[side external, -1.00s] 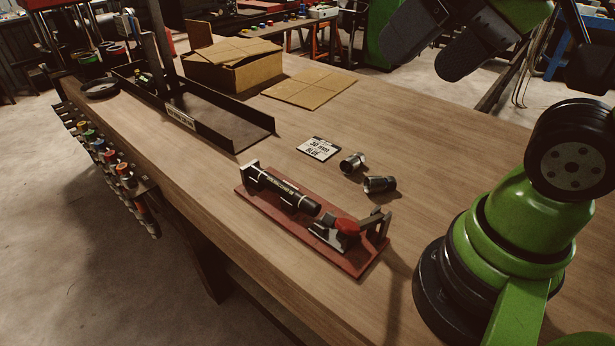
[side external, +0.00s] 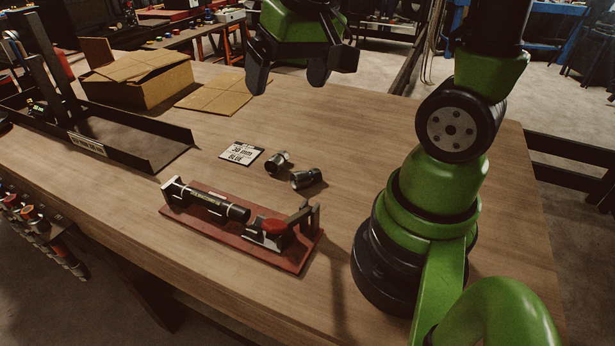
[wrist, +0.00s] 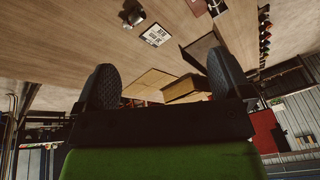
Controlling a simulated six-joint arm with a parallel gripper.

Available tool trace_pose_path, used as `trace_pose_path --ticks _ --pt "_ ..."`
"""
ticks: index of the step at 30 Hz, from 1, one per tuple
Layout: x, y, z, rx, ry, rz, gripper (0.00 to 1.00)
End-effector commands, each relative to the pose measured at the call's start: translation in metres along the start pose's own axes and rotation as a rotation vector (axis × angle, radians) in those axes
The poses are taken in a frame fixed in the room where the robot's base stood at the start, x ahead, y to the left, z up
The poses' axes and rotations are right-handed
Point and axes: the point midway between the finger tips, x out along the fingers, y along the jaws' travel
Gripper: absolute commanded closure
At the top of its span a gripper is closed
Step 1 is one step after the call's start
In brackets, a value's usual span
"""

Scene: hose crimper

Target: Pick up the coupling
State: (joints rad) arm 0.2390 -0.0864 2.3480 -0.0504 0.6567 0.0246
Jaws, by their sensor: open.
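Two short metal fittings lie on the bench in the side view, a smaller one (side external: 277,161) and a darker, longer one (side external: 306,179). I cannot tell which is the coupling. A fitting (wrist: 132,12) shows, partly cut off, at the top edge of the wrist view. My gripper (side external: 288,76) is open and empty, well above the bench, beyond the fittings in the picture. In the wrist view its two fingers (wrist: 165,82) are wide apart with nothing between them. A card (side external: 242,153) reading "38 mm BLUE" lies left of the fittings.
A red-based fixture (side external: 192,227) holding a dark hose, with a red knob (side external: 273,226), stands in front of the fittings. A black tray (side external: 160,150) and a cardboard box (side external: 140,87) stand to the left. Flat cardboard (side external: 222,95) lies behind. Bench around the fittings is mostly clear.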

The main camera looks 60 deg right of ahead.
Motion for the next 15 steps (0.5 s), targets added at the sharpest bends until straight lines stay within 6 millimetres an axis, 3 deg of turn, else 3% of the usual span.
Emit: trace_pose_path --ticks 3,9,15 --pt "0.042 0.024 -0.012 0.043 -0.091 0.073 0.04" --pt "0.102 0.062 -0.013 0.091 -0.211 0.143 0.04" --pt "0.132 0.082 -0.005 0.112 -0.271 0.165 0.04"
